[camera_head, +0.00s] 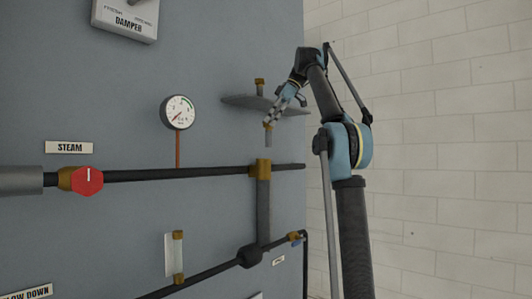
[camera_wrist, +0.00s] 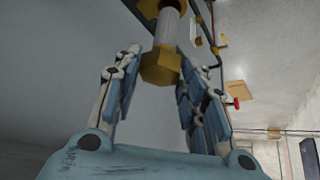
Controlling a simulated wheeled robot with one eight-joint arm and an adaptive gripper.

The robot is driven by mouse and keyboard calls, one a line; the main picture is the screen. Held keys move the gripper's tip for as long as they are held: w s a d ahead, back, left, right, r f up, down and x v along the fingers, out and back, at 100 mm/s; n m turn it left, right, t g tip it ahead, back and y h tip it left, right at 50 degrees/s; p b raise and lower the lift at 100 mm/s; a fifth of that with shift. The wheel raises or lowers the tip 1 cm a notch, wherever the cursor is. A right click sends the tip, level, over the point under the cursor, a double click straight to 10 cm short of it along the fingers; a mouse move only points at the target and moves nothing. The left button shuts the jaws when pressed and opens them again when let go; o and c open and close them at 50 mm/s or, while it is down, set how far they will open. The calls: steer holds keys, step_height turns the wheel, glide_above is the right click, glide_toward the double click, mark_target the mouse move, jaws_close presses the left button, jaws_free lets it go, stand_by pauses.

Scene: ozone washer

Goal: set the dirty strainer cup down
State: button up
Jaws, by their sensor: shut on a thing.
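My gripper (camera_head: 275,117) is at the end of my raised arm, beside the grey wall panel. In the wrist view my gripper (camera_wrist: 158,80) has its two fingers on either side of a brass hex cap with a pale cylinder, which I take to be the strainer cup (camera_wrist: 161,66). In the head view the strainer cup (camera_head: 268,139) hangs cap up just below the fingers, above the brass pipe fitting (camera_head: 262,168). Whether it touches anything below is too small to tell. Dirt on it cannot be made out.
A grey shelf (camera_head: 236,100) juts out behind my gripper, with a small brass-topped piece (camera_head: 259,84) on it. A dark horizontal pipe (camera_head: 210,173) with a red valve knob (camera_head: 88,181) runs below. A gauge (camera_head: 178,113) is to the left. The tiled wall at right is clear.

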steer(key=shift+s+a, duration=0.15)
steer(key=shift+a, duration=0.85)
steer(key=shift+a+f, duration=0.2)
steer(key=shift+f, duration=0.1)
steer(key=shift+d+f, duration=0.15)
steer(key=shift+f, duration=5.35)
steer(key=shift+f, duration=0.2)
steer(key=o, duration=1.1)
steer(key=shift+r, duration=0.1)
steer(key=s+v, duration=0.1)
steer(key=v, duration=1.6)
steer(key=shift+w+d, duration=0.15)
steer(key=shift+w, duration=0.15)
